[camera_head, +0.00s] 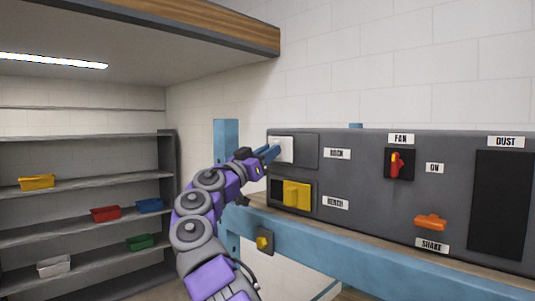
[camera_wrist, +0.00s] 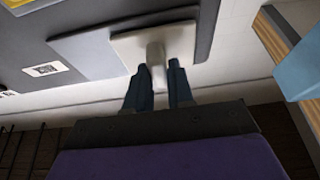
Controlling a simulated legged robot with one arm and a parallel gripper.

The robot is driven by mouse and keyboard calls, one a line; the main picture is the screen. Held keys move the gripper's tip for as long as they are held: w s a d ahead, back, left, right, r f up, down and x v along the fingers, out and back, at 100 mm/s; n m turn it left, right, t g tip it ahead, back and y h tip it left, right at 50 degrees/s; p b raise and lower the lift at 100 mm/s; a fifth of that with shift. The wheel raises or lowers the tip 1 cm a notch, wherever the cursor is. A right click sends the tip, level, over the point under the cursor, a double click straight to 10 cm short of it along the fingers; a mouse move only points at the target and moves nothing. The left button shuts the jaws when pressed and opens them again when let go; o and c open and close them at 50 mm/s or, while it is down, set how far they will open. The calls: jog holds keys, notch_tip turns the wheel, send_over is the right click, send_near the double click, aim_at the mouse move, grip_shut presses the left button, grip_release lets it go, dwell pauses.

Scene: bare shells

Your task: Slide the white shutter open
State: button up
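The white shutter (camera_head: 287,150) is a small pale plate at the upper left of the grey control panel (camera_head: 363,210). In the wrist view the white shutter (camera_wrist: 137,43) fills the top middle, with a pale knob-like handle (camera_wrist: 156,62) standing out from it. My gripper (camera_head: 275,151) reaches the shutter from the left. In the wrist view the two blue fingers of my gripper (camera_wrist: 159,66) lie on either side of the handle, close against it, and look shut on it. My gripper hides part of the shutter's left side in the head view.
A yellow shutter (camera_head: 297,195) sits just below, beside a BENCH label. A red FAN switch (camera_head: 396,164) and an orange SHAKE knob (camera_head: 431,221) are further right. A blue beam (camera_head: 360,248) runs below the panel. Shelves (camera_head: 80,187) with coloured bins stand at left.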

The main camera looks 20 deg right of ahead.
grip_shut()
jog(key=b, duration=0.1)
jog(key=s+b, duration=0.1)
jog(key=shift+s+d+f+b, duration=0.1)
jog(key=shift+d+f+b, duration=0.1)
jog(key=shift+f+b, duration=0.15)
jog(key=s+b, duration=0.1)
jog(key=b, duration=0.1)
jog(key=s+d+b, duration=0.1)
jog(key=s+b, duration=0.1)
jog(key=shift+s+d+r, duration=0.1)
jog(key=shift+s+r, duration=0.05)
jog(key=shift+s, duration=0.15)
jog(key=shift+s+d+r+b, duration=0.15)
jog(key=shift+s+d+b, duration=0.1)
jog(key=shift+s+b, duration=0.4)
jog(key=shift+w, duration=0.15)
